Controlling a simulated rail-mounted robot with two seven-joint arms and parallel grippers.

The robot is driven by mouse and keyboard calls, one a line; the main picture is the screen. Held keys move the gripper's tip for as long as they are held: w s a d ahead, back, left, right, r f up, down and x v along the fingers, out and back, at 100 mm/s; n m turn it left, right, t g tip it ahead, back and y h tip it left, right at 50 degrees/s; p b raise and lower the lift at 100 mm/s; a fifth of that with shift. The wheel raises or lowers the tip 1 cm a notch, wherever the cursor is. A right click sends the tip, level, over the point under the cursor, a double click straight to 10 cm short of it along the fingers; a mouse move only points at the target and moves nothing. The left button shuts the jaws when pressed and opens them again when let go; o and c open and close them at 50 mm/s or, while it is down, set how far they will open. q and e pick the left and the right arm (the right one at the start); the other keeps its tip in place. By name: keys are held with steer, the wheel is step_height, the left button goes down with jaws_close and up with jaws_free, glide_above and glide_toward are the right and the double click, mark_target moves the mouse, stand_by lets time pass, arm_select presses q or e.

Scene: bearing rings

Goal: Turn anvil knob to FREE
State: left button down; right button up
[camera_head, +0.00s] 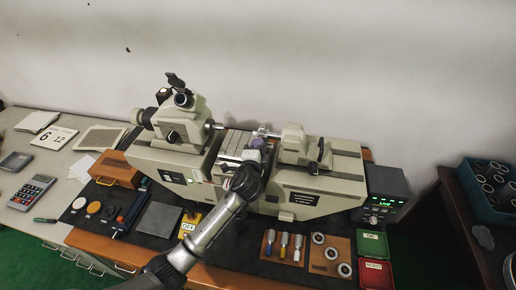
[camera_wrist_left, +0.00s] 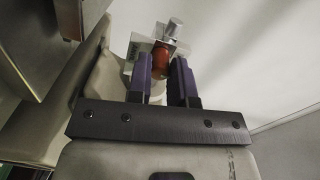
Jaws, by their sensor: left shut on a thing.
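The measuring machine (camera_head: 320,178) is a long cream bench unit against the wall. My left gripper (camera_head: 257,144) reaches over the front of its middle, its purple fingers beside the carriage. In the left wrist view, the gripper (camera_wrist_left: 165,85) has its two purple fingers closed about a small orange-red knob (camera_wrist_left: 160,65). In the head view the knob is hidden by my gripper. My right gripper is not in view.
A display box (camera_head: 384,195) stands at the machine's right end. A blue crate of rings (camera_head: 487,185) is far right.

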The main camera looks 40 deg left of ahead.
arm_select(q)
steer(key=shift+n, duration=0.3)
steer(key=c, duration=1)
jaws_free()
steer(key=shift+b+v, duration=0.8)
steer(key=shift+v, duration=6.15)
steer(key=shift+r, duration=0.1)
